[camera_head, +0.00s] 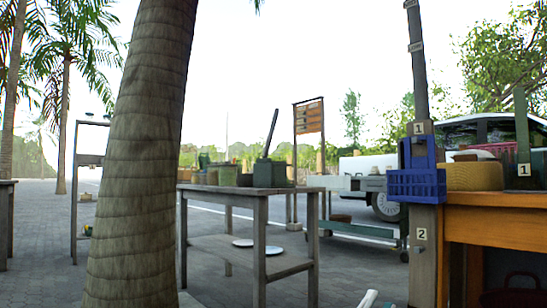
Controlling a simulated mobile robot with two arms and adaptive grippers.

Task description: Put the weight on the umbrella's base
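I cannot make out an umbrella, its base or a loose weight for certain in the head view. A tall dark post (418,75) with number tags rises beside the orange table at the right, and its foot is cut off by the lower edge. At the bottom edge, right of the middle, a small white part shows, which seems to be my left gripper (368,299). Most of it is below the picture, so its fingers and anything in them are hidden. My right gripper is not in view.
A thick palm trunk (140,150) blocks the left front. A grey wooden table (262,200) holds pots and a green box (269,173). A blue crate (415,184) hangs on the post by the orange table (490,199). A cart and white vehicle stand behind. Paving (40,240) is open at left.

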